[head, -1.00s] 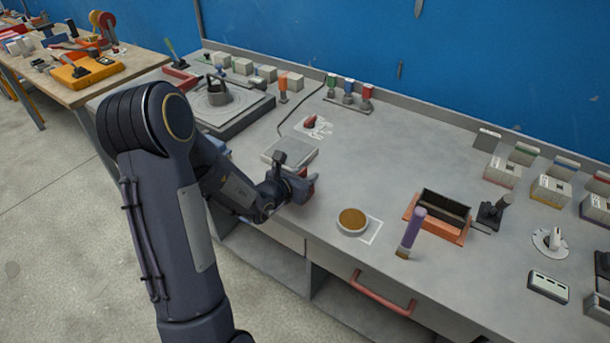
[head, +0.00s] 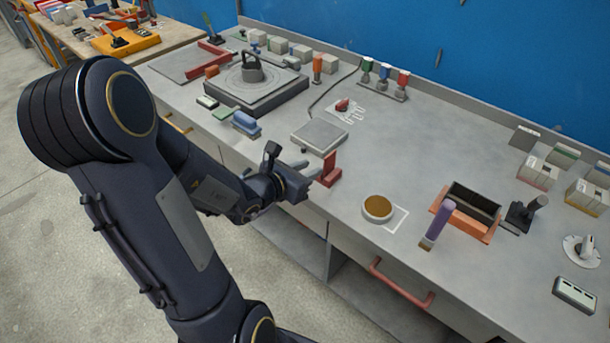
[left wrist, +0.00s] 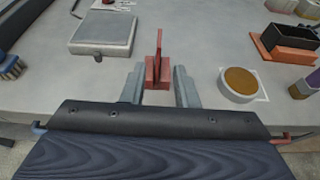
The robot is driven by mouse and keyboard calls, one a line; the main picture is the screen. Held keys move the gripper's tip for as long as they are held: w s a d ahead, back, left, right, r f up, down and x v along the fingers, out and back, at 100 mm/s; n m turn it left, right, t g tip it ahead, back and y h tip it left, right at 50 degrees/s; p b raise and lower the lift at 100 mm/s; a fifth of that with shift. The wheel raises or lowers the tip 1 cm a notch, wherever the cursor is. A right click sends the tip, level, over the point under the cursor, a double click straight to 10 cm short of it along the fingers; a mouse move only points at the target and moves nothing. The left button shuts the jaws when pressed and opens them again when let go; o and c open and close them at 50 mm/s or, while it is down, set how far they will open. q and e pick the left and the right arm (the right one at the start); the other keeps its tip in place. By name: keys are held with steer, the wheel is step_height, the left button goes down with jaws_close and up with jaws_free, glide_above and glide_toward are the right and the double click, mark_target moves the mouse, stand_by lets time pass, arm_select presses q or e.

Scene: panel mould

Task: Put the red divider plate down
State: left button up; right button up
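The red divider plate (head: 330,172) stands upright on the grey bench near its front edge, in front of a flat grey square pad. My left gripper (head: 312,178) is just to its left in the head view. In the left wrist view the plate (left wrist: 157,66) shows edge-on with a wider foot, between the two grey fingertips of my left gripper (left wrist: 159,86). The fingers are spread, with a narrow gap on each side of the foot. My right gripper is in neither view.
The grey square pad (head: 320,136) lies behind the plate. An orange-based dark box (head: 470,207) is farther right. A red drawer handle (head: 402,288) sticks out below.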

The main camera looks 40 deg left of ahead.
arm_select(q)
steer(key=s+d+r+m+g+h, duration=0.2)
steer(key=s+d+r+m+h, duration=0.25)
steer(key=d+m, duration=0.4)
steer(key=s+d+r+m+g+h, duration=0.25)
steer(key=d+r+m+h, duration=0.2)
steer(key=d+m, duration=0.4)
steer(key=s+a+f+m+g+y, duration=0.2)
steer(key=s+m+y, duration=0.1)
steer(key=s+m, duration=0.3)
steer(key=s+a+f+m+g+y, duration=0.1)
steer(key=s+a+f+m+y, duration=0.1)
steer(key=s+m, duration=0.4)
steer(key=m+y, duration=0.1)
steer(key=m, duration=0.3)
steer(key=shift+a+g, duration=0.35)
steer(key=shift+a, duration=0.05)
steer(key=shift+o, duration=0.4)
steer(key=shift+f, duration=0.1)
